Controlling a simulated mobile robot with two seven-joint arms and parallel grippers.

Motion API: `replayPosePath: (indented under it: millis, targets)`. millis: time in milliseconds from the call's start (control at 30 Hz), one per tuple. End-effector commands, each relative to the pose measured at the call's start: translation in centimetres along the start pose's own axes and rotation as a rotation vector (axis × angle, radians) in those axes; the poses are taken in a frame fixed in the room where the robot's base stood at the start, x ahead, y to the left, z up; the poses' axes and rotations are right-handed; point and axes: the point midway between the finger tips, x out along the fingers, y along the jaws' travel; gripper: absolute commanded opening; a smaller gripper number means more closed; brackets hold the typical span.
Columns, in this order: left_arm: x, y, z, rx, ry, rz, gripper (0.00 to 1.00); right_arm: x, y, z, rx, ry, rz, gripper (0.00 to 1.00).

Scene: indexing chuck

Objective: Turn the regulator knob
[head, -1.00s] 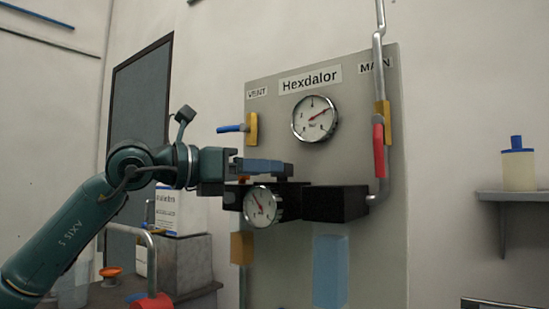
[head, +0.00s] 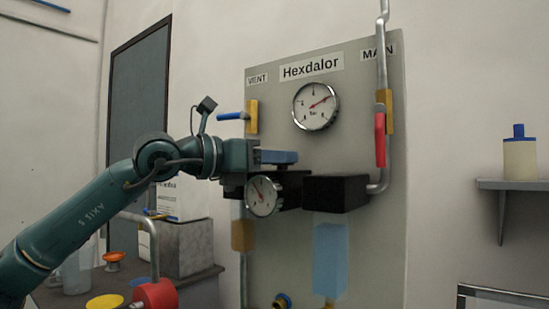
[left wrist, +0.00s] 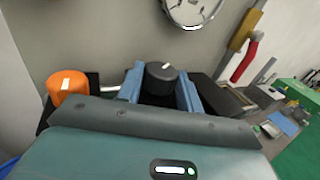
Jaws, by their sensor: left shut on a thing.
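The regulator knob (left wrist: 161,74) is black and round with a white mark on top. In the left wrist view it stands between the blue fingers of my left gripper (left wrist: 160,88), which is shut on it from both sides. In the head view the left gripper (head: 284,157) is at the panel, above the small lower gauge (head: 263,197), and hides the knob. The dark regulator body (head: 335,192) shows to its right. My right gripper is not in view.
An orange knob (left wrist: 67,84) sits close left of the gripper. The panel (head: 370,240) carries a large gauge (head: 315,106), a blue vent lever (head: 233,116) and a red main lever (head: 380,140). A bench (head: 195,290) stands lower left.

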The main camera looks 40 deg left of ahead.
Motion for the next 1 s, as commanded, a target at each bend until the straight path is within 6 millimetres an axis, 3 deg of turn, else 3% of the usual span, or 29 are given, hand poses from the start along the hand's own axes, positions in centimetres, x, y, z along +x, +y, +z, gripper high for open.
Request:
replayPosePath:
  millis: [200,400,700,1000]
  targets:
    - [0.0,0.0,0.0,0.000,0.000,-0.001,0.13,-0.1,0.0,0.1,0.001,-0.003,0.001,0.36]
    - [0.0,-0.1,-0.5,0.005,0.003,0.046,0.13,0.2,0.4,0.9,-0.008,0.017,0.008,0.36]
    - [0.0,-0.3,-0.8,0.007,-0.002,0.223,0.13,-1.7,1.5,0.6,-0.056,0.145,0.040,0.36]
    - [0.1,-0.5,-0.3,0.002,-0.008,0.343,0.13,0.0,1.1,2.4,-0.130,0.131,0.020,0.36]
